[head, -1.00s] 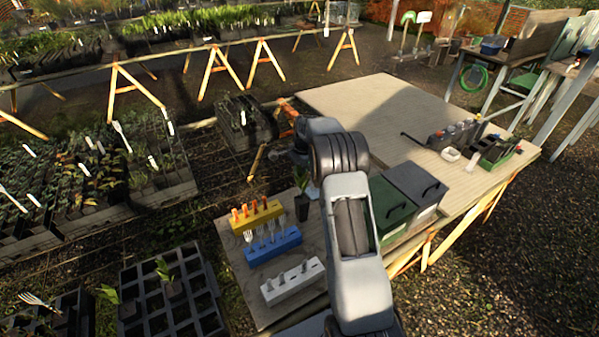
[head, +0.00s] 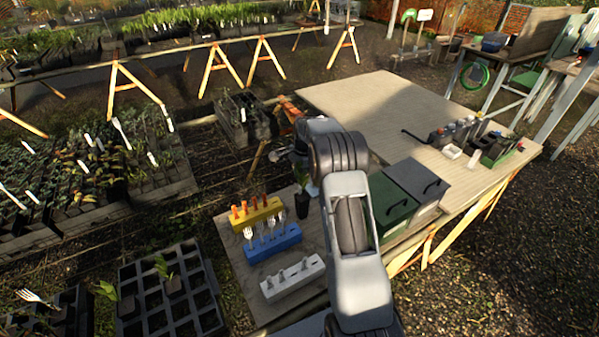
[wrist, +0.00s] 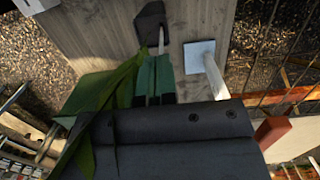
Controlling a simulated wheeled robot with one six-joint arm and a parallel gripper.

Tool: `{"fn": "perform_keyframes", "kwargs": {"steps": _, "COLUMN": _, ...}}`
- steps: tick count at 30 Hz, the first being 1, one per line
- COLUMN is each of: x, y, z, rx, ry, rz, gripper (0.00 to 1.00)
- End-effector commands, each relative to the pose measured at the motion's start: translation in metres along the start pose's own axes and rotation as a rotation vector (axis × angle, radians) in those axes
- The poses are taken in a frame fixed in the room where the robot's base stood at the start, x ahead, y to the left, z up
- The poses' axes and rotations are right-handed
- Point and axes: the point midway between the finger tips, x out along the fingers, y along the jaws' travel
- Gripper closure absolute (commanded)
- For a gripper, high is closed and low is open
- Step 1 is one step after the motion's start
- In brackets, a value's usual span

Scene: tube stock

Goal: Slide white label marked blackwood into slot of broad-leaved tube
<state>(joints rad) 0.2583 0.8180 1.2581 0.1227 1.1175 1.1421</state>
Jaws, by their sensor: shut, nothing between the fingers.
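In the head view a dark tube pot (head: 302,205) with a broad-leaved plant (head: 304,180) stands upright on the bench, just left of my arm. My gripper is hidden behind my arm there. In the wrist view my gripper (wrist: 153,72) shows green fingers, shut and empty. A long green leaf (wrist: 112,92) crosses the view close to the fingers' left side. A dark pot-like shape (wrist: 150,22) lies beyond the fingertips, with a thin pale strip beside it. I cannot read the word blackwood anywhere, so I cannot tell which white piece is that label.
On the bench stand a yellow block (head: 256,217), a blue block (head: 272,243) holding white fork-shaped pieces, and a white block (head: 293,280). Green (head: 391,209) and grey (head: 426,196) lidded boxes stand right of my arm.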

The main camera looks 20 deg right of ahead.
Motion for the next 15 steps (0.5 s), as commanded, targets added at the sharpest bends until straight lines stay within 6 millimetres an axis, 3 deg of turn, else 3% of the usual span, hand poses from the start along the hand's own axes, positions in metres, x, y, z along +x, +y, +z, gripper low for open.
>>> {"fn": "perform_keyframes", "kwargs": {"steps": 15, "x": 0.023, "y": 0.000, "z": -0.003, "rx": 0.000, "ry": 0.000, "rz": 0.000, "gripper": 1.00}}
